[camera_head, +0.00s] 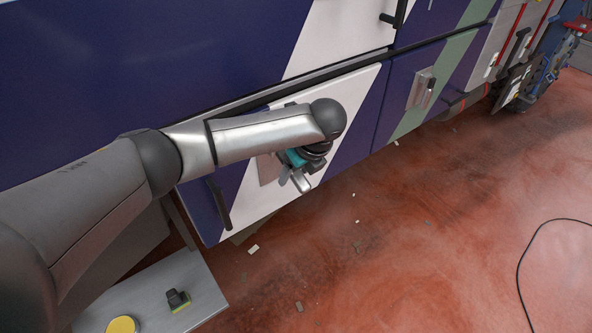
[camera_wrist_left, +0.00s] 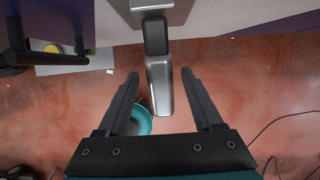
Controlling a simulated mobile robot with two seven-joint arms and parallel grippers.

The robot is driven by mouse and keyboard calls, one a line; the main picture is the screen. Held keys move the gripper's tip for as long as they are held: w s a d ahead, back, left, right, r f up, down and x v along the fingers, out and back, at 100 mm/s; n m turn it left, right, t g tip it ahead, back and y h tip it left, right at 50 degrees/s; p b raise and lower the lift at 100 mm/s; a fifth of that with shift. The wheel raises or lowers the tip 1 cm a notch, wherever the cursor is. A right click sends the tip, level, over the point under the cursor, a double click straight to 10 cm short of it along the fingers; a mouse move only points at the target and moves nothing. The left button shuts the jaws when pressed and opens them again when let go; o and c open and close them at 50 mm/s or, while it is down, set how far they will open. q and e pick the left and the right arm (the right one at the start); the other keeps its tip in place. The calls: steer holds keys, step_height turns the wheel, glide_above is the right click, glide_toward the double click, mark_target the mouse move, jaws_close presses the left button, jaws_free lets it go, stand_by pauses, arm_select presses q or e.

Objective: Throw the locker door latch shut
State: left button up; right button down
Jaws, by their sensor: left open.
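The locker door (camera_head: 345,95) is a white and navy panel low on the truck's side. Its latch, a metal plate with a dark pivot and a silver lever (camera_wrist_left: 160,85), shows in the left wrist view. The lever points away from the plate (camera_wrist_left: 178,12), between the two fingers of my left gripper (camera_wrist_left: 160,80). The gripper is open, with a gap visible on each side of the lever. In the head view my left gripper (camera_head: 300,181) is at the door and, with my arm, hides most of the latch; part of the plate (camera_head: 267,170) shows. My right gripper is out of view.
A dark bar handle (camera_head: 218,204) stands out at the door's left end. A similar latch (camera_head: 424,88) sits on the panel to the right. A grey step (camera_head: 205,295) holds a yellow round thing and a small block. The red floor is mostly open, with scattered debris and a black cable (camera_head: 519,270).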

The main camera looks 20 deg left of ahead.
arm_select(q)
jaws_close()
stand_by(0.6)
stand_by(0.8)
